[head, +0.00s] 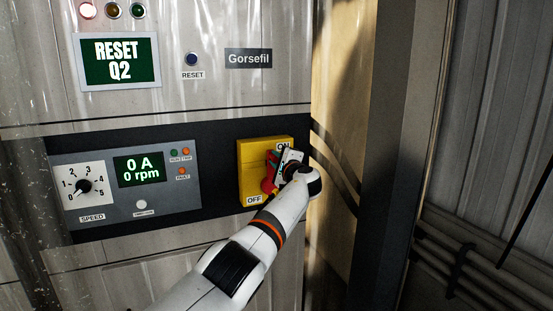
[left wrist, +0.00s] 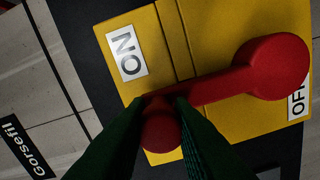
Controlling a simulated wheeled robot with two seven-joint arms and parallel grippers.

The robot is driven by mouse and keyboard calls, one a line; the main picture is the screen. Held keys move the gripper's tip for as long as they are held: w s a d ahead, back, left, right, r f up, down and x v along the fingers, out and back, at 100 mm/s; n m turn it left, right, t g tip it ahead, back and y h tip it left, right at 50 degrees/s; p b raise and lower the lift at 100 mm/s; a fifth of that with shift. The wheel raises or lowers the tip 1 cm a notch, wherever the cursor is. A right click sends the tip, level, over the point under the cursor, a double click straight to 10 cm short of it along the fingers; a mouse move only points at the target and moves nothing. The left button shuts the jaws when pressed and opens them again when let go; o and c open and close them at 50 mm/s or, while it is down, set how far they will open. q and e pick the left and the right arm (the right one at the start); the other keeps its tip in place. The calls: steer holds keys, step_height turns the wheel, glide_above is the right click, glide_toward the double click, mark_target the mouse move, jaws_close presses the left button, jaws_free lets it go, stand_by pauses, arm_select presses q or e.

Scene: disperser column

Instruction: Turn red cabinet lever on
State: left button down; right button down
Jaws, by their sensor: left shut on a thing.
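The red lever (head: 268,185) is mounted on a yellow switch box (head: 246,178) on the cabinet front. The box has an ON label at its top and an OFF label at its bottom left. In the left wrist view, the red lever (left wrist: 222,87) runs from a large round end near the OFF label to a knob low in the picture, on the ON label's side. My left gripper (head: 279,164) reaches in from below and right and partly hides the lever. In the wrist view its two dark fingers (left wrist: 163,104) are shut on the lever near the knob. My right gripper is not seen.
Left of the box is a control panel (head: 152,204) with a speed dial and a display reading 0 A, 0 rpm. Above it is a RESET Q2 screen (head: 119,61) and a reset button (head: 191,59). A dark upright post (head: 394,130) and pipes (head: 480,270) stand to the right.

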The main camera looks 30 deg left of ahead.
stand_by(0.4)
arm_select(q)
steer(key=c, duration=1.3)
jaws_free()
steer(key=shift+w+d, duration=0.15)
steer(key=shift+o, duration=0.2)
steer(key=shift+f, duration=0.1)
steer(key=b+v, duration=0.5)
steer(key=v, duration=0.7)
